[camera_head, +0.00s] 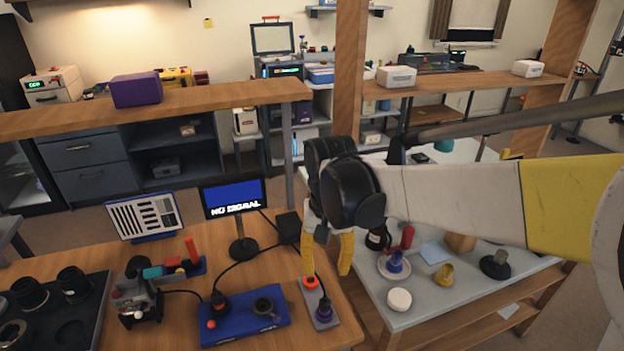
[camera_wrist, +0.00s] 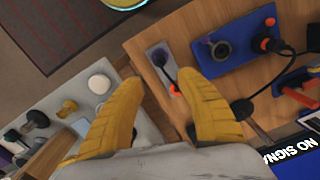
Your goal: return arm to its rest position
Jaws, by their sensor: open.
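My arm reaches in from the right in the head view, white with a yellow band. My gripper (camera_head: 327,250) hangs down with yellow fingers above the gap between the wooden bench (camera_head: 265,255) and the grey-topped table (camera_head: 430,310). In the wrist view my gripper (camera_wrist: 160,88) has its two yellow fingers spread well apart, with nothing between them. A small grey plate (camera_head: 318,303) with an orange and a purple knob lies just below the fingers at the bench's right edge; it also shows in the wrist view (camera_wrist: 158,54).
A blue tray (camera_head: 225,332) with dark lens parts lies on the bench, beside a monitor (camera_head: 233,197) reading "NO SIGNAL". A black tray (camera_head: 90,330) of lenses is at left. The grey table holds a white disc (camera_head: 399,299) and a yellow part (camera_head: 444,275). A wooden post (camera_head: 349,70) stands behind.

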